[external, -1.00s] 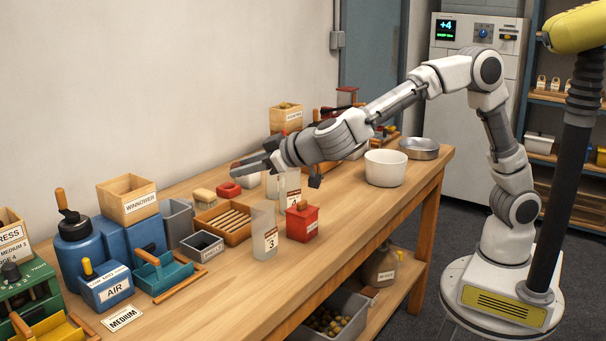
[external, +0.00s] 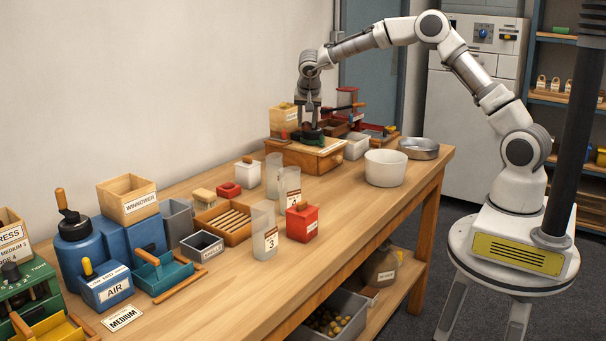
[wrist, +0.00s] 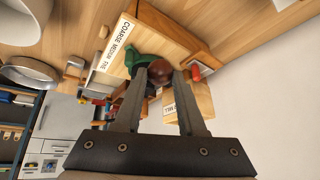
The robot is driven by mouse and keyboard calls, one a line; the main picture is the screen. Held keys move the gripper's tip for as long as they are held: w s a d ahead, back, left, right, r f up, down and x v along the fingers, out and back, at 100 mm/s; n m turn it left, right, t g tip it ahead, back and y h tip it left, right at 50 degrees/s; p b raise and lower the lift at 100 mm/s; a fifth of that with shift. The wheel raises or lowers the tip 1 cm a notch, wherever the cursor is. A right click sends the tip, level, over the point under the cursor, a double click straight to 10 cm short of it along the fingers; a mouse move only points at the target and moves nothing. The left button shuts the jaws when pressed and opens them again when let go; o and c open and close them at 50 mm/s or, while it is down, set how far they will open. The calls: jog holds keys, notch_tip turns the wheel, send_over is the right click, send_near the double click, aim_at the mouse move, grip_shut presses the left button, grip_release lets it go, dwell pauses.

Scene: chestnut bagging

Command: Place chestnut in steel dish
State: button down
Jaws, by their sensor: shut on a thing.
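My gripper (external: 308,126) is over the wooden box (external: 318,163) at the back of the bench, pointing down. In the wrist view, my gripper (wrist: 157,76) is shut on a brown chestnut (wrist: 160,72) between its fingertips. A green piece (wrist: 143,60) on the box lies right by the chestnut; whether the chestnut touches it I cannot tell. The steel dish (external: 420,154) is a round shallow metal pan at the bench's far right end, well to the right of my gripper. It also shows at the left of the wrist view (wrist: 28,75).
A white bowl (external: 385,170) stands in front of the steel dish. A pale container (external: 357,146) and red equipment (external: 348,103) are beside the box. Clear tubes (external: 263,232) and a red canister (external: 302,223) stand nearer.

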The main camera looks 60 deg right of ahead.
jog(key=s+d+m+g+y+p, duration=0.1)
jog(key=s+d+m+p, duration=0.25)
jog(key=d, duration=0.55)
jog(key=s+d+r+m+p, duration=0.15)
jog(key=d+m, duration=0.25)
jog(key=d, duration=0.5)
jog(key=s+d+m+g+y+p, duration=0.1)
jog(key=s+d+m+p, duration=0.3)
jog(key=d, duration=0.5)
jog(key=s+d+r+m+p, duration=0.1)
jog(key=s+d+m+p, duration=0.6)
jog(key=s+d, duration=0.85)
jog(key=shift+m+t+h, duration=0.3)
jog(key=shift+m+h, duration=0.1)
jog(key=shift+m, duration=0.35)
jog(key=f+b, duration=0.5)
jog(key=w+f+b, duration=0.1)
jog(key=f+b, duration=0.4)
jog(key=d+f+b, duration=0.1)
jog(key=f+b, duration=0.4)
jog(key=f, duration=0.1)
jog(key=shift+w+d, duration=0.1)
jog(key=shift+w, duration=0.05)
jog(key=shift+c, duration=2.1)
grip_release()
